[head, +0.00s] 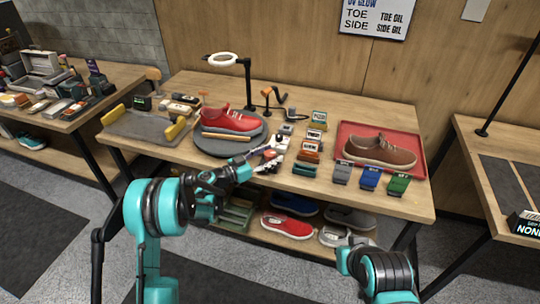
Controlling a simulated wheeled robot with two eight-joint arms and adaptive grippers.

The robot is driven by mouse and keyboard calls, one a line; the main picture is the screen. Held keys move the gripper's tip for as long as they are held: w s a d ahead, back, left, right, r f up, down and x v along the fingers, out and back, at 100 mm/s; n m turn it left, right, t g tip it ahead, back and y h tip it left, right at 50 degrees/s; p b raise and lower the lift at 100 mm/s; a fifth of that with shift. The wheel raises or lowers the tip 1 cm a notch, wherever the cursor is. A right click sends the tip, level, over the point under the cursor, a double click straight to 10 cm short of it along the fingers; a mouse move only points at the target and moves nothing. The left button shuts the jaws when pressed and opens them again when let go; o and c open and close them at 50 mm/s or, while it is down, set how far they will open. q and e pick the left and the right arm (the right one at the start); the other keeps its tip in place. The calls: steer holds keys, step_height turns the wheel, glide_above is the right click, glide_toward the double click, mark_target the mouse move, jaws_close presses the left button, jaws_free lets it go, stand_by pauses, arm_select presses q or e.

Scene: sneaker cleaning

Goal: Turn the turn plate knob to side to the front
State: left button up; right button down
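The turn plate (203,147) is a dark grey round disc on the middle table. A red sneaker (230,119) with a white sole stands on it, side-on, and a thin wooden stick (222,135) lies in front of the sneaker. My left gripper (272,158) is at the plate's front right edge, over the table's front part. A small reddish piece shows by its fingertips; I cannot tell whether it is the knob. The knob is not clearly visible. Whether the fingers are open is too small to tell. My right arm is at the lower right, its gripper not clearly seen.
Small labelled blocks and bottles crowd the right of the plate. A red tray (418,147) holds a brown shoe (380,150). Shoes lie on the shelf below. A grey tray (140,126) is at left.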

arm_select(q)
steer(key=v, duration=1.2)
